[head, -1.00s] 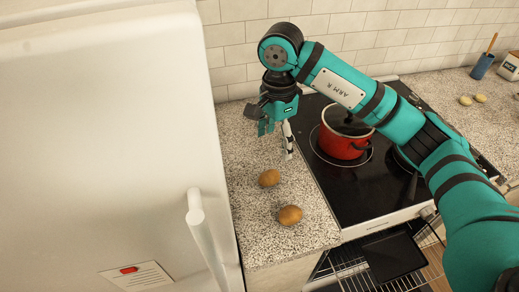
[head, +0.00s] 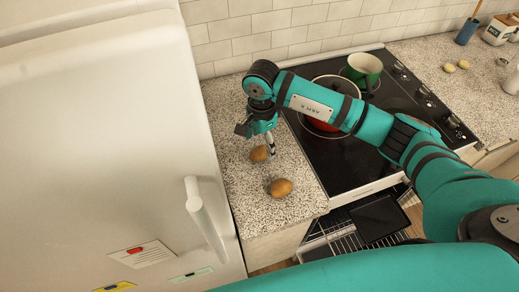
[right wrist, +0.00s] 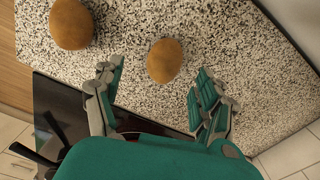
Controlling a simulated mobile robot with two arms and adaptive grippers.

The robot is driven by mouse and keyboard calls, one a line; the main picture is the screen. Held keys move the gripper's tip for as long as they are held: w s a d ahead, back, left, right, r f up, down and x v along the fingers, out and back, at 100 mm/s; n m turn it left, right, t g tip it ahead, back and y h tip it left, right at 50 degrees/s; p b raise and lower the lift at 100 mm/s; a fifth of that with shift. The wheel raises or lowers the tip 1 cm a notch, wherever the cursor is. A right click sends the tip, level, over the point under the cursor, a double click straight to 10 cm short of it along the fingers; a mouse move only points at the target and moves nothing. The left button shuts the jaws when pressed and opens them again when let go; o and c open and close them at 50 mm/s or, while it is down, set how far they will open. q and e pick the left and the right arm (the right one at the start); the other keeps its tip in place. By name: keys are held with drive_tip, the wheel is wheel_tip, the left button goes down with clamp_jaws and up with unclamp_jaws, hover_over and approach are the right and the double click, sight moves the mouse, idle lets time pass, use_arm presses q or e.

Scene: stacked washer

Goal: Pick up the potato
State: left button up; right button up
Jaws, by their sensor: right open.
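Two brown potatoes lie on the speckled counter between the fridge and the stove. The back potato (head: 259,153) is beside and partly below my right gripper (head: 264,141). The front potato (head: 280,187) lies nearer the counter's front edge. In the right wrist view my right gripper (right wrist: 160,80) is open and empty. The back potato (right wrist: 165,60) shows just ahead of the gap between its fingers, not gripped. The front potato (right wrist: 71,24) is at the upper left, outside the fingers. My left gripper is not in view.
The white fridge (head: 95,150) stands close on the left. On the black stovetop (head: 345,165) are a red pot (head: 322,125), partly hidden by my right arm, and a green pot (head: 363,68). The oven below is open, its rack (head: 345,240) showing.

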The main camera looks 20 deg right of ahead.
sight(259, 149)
drive_tip(key=shift+f+p, duration=0.3)
drive_tip(key=shift+p, duration=0.05)
drive_tip(key=f, duration=0.1)
drive_tip(key=f+p, duration=0.2)
drive_tip(key=shift+w+a+f, duration=0.15)
drive_tip(key=shift+w+f, duration=0.1)
drive_tip(key=shift+f, duration=0.5)
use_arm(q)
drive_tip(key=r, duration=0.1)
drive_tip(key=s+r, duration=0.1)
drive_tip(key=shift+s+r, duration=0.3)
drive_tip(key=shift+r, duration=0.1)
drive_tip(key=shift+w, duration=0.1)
use_arm(e)
drive_tip(key=c, duration=1.3)
